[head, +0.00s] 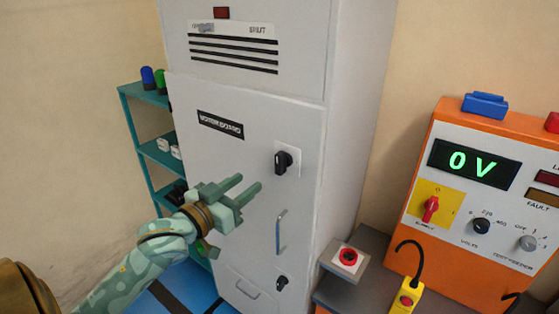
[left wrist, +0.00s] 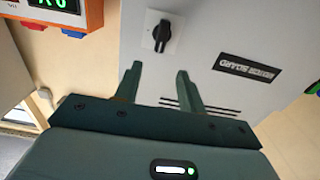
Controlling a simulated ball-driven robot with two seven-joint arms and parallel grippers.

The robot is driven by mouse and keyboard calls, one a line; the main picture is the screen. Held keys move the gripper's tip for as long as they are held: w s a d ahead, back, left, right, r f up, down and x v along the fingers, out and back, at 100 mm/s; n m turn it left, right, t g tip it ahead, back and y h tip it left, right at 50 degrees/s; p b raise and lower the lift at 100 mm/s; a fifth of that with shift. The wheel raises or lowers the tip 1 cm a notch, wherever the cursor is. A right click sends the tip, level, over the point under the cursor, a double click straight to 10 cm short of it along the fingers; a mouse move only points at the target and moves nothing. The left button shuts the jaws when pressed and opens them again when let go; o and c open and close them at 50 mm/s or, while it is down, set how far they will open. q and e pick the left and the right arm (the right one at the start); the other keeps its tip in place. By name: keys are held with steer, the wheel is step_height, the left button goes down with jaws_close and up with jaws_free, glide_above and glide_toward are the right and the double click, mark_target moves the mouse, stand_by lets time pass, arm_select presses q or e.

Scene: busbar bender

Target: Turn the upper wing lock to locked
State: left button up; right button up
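The upper wing lock (head: 284,161) is a black knob on a white square plate, high on the grey cabinet door (head: 215,170). In the left wrist view the upper wing lock (left wrist: 161,34) lies beyond the fingertips, apart from them. My left gripper (head: 249,187) is open and empty, left of and below the lock in the head view. It also shows in the left wrist view (left wrist: 158,72), with its two fingers apart. A lower wing lock (head: 281,283) sits near the door's bottom. My right gripper is not in view.
A vertical door handle (head: 281,231) is between the two locks. An orange test panel (head: 470,200) reading 0 V stands to the right, with a red stop button (head: 348,257) beside the cabinet. A teal shelf (head: 150,150) stands to the left.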

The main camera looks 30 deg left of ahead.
mark_target(277, 161)
arm_select(q)
steer(key=w, duration=0.8)
steer(key=w+d, duration=0.1)
steer(key=w, duration=0.3)
steer(key=shift+w+p, duration=0.1)
steer(key=shift+p, duration=0.25)
jaws_close()
